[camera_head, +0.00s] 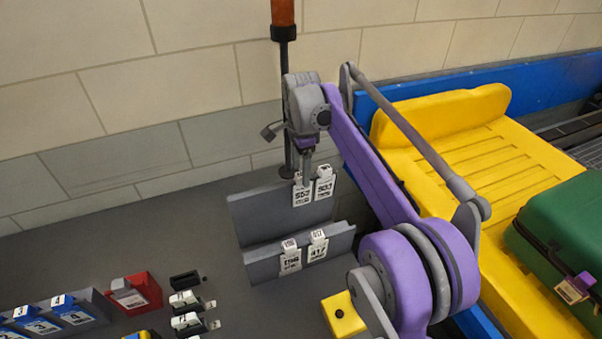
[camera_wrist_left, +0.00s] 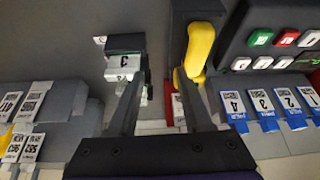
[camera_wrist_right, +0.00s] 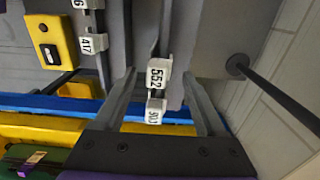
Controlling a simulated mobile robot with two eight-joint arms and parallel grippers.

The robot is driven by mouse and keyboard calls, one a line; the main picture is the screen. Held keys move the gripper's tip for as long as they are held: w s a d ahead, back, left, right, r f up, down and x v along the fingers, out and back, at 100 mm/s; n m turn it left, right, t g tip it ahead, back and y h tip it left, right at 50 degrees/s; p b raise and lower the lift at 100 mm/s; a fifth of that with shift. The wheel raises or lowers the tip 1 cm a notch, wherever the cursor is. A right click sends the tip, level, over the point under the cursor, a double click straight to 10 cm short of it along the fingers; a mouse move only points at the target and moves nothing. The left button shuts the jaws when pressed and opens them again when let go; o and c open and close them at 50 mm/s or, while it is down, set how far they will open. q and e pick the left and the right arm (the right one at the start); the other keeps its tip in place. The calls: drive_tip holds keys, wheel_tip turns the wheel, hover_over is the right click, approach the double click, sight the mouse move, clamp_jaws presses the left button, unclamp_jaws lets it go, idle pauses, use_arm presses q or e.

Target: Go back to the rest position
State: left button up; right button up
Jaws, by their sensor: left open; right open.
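My right gripper (camera_head: 303,172) is over the upper grey rack (camera_head: 255,215) in the head view, right at two white numbered tags (camera_head: 311,188) hanging on its edge. In the right wrist view its fingers (camera_wrist_right: 160,76) are spread, with the tags (camera_wrist_right: 157,88) between them; I cannot tell if they touch. My left gripper is outside the head view. In the left wrist view its fingers (camera_wrist_left: 160,92) are apart, with a white tag marked 3 on a dark holder (camera_wrist_left: 124,62) by the left finger and a yellow part (camera_wrist_left: 199,50) by the right one.
A lower rack (camera_head: 263,262) holds two more tags. A green suitcase (camera_head: 560,235) lies on a yellow tray (camera_head: 470,150) on the blue-sided conveyor. A yellow button box (camera_head: 343,314), a red holder (camera_head: 137,293) and blue numbered tags (camera_head: 40,322) are on the grey table. A pole (camera_head: 285,90) stands behind.

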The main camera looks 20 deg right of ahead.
use_arm(q)
drive_tip(key=shift+w+r+p, duration=0.4)
drive_tip(key=shift+r+p, duration=0.1)
drive_tip(key=shift+r, duration=0.35)
use_arm(e)
wheel_tip(320, 180, up, 9)
drive_tip(key=shift+f, duration=0.15)
drive_tip(key=s+a+f+n+t, duration=0.2)
drive_tip(key=s+a+f+n, duration=0.2)
drive_tip(key=s+f+n, duration=0.5)
drive_tip(key=s+a+f+n+t, duration=0.3)
drive_tip(key=s+f+n, duration=0.6)
drive_tip(key=s, duration=0.8)
drive_tip(key=shift+a+f+n+t, duration=0.3)
drive_tip(key=shift+a+f, duration=0.4)
drive_tip(key=shift+f, duration=0.15)
